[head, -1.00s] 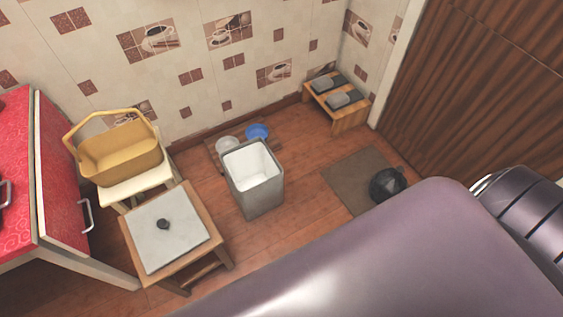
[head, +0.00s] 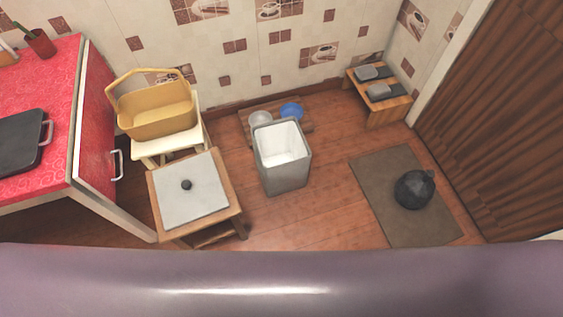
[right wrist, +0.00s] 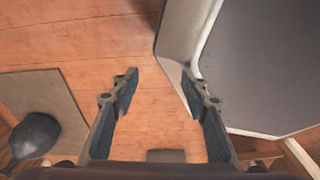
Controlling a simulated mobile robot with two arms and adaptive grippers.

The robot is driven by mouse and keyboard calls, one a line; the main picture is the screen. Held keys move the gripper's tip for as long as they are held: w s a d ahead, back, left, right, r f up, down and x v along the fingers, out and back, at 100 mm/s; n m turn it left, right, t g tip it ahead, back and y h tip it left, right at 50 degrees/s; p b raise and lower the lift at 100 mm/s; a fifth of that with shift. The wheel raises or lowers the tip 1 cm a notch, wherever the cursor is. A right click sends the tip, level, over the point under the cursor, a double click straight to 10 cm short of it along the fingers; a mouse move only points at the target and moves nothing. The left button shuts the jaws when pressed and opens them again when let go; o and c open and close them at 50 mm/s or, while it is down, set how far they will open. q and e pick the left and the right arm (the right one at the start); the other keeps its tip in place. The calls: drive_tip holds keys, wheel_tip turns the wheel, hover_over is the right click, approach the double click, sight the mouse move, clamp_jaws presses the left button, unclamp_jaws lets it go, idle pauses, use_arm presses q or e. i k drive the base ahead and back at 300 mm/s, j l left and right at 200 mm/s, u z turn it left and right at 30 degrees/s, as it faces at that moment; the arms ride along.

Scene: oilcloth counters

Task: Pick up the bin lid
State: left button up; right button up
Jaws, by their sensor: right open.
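The bin lid (head: 190,200) is a flat, pale grey square with a dark round knob (head: 186,185). It lies flat on a low wooden stool (head: 235,203) at the left in the head view. The bin (head: 285,173) is grey with a white inside and stands uncovered on the floor to the right of the stool. My right gripper (right wrist: 158,80) shows in the right wrist view, open, with bare floor between its fingers. A large grey surface with a pale rim fills the right of that view; I cannot tell what it is. My left gripper is out of view.
A red counter (head: 85,75) with a dark tray stands left. A yellow basket (head: 158,118) sits on a cream stool behind the lid. Bowls (head: 291,111) stand behind the bin. A black bag (head: 413,190) lies on a mat (head: 375,190). Floor between bin and mat is clear.

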sight(190, 189)
drive_tip(key=u, duration=1.1)
